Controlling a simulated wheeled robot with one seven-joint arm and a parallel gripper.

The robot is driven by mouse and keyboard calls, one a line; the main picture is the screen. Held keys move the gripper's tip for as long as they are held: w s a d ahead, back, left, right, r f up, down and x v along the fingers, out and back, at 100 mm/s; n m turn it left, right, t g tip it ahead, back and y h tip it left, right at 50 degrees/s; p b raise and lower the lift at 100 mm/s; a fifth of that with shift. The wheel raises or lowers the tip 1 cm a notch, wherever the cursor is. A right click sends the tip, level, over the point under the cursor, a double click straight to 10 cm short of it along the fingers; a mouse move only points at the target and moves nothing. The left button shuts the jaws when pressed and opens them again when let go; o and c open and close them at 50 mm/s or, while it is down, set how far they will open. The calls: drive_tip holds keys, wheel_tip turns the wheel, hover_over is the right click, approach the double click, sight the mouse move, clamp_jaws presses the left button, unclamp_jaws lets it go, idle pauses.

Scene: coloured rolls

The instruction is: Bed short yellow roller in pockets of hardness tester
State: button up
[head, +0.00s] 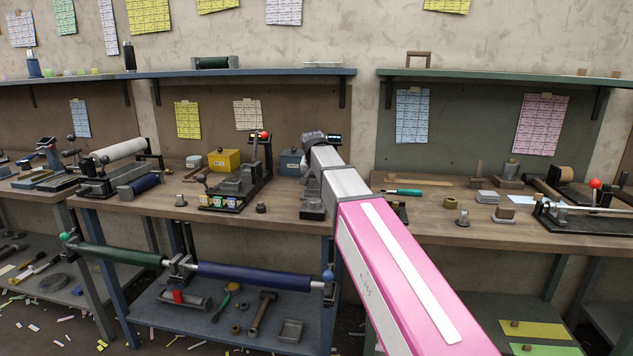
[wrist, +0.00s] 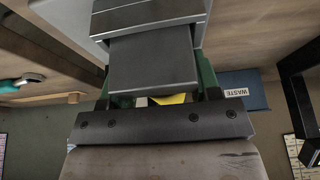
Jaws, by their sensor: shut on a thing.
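My gripper (head: 313,205) is at the end of my pink and white arm, above the front part of the middle bench. In the wrist view, my gripper (wrist: 154,86) shows as dark grey blocks and a black screwed bar. It is shut, with a small patch of the yellow roller (wrist: 172,99) showing between its parts. Most of the roller is hidden. Green upright parts, possibly of the hardness tester (wrist: 207,76), stand behind the gripper. In the head view, my arm largely covers this spot, so I cannot tell whether the roller touches any pocket.
A blue bin marked WASTE (wrist: 240,92) stands close by; it also shows in the head view (head: 292,163). A yellow box (head: 224,160) and a red-knobbed lever fixture (head: 235,190) are to the left. A green-handled tool (head: 403,192) lies to the right on fairly clear wood.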

idle(0.3)
drive_tip(key=o, duration=1.6)
drive_tip(key=shift+v, duration=2.95)
